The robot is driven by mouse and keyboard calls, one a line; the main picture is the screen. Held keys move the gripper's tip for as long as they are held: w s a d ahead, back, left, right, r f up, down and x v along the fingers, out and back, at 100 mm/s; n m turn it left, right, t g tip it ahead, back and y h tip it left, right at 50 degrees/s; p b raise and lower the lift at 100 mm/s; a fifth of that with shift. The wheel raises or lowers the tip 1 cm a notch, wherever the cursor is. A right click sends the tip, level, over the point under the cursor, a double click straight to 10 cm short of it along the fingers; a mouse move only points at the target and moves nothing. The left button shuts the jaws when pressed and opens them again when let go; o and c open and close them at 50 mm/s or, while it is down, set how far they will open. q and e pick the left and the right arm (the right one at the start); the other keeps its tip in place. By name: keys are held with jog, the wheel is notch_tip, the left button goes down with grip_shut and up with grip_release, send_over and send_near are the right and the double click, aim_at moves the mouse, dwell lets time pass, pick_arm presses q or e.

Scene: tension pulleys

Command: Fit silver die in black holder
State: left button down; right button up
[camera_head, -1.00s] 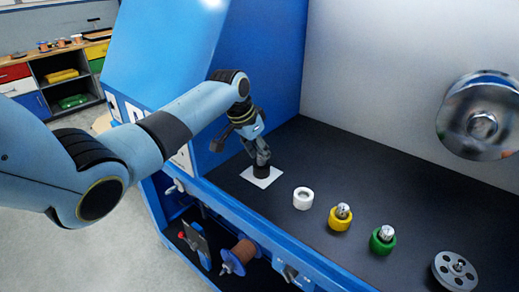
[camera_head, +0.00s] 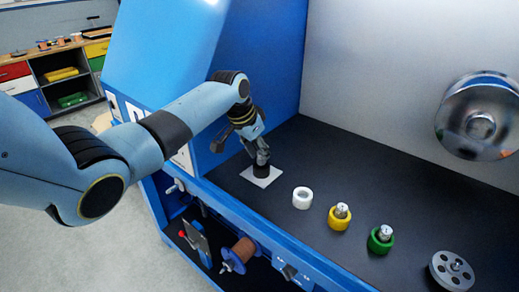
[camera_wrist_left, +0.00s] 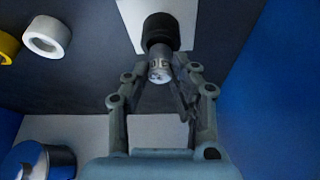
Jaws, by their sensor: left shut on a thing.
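The black holder (camera_head: 261,174) stands on a white square plate (camera_head: 252,178) on the dark bench; it also shows in the left wrist view (camera_wrist_left: 160,30). My left gripper (camera_head: 261,159) is right above it. In the left wrist view, my left gripper (camera_wrist_left: 164,76) is shut on the silver die (camera_wrist_left: 159,70), which has dark markings. The die lines up with the holder's mouth and appears to meet it; how deep it sits I cannot tell. In the head view the fingers mostly hide the die. My right gripper is not in view.
An empty white holder (camera_head: 302,198), a yellow holder (camera_head: 339,223) and a green holder (camera_head: 380,244) stand in a row to the right; the yellow and green ones each hold a silver die. A grey pulley (camera_head: 452,271) lies farther right. A blue wall rises behind the gripper.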

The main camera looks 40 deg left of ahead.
pick_arm(q)
jog(key=shift+f, duration=0.15)
dwell(0.4)
jog(key=shift+f+b, duration=0.55)
jog(key=shift+f, duration=0.35)
jog(key=shift+f, duration=0.15)
jog(key=c, duration=1)
grip_release()
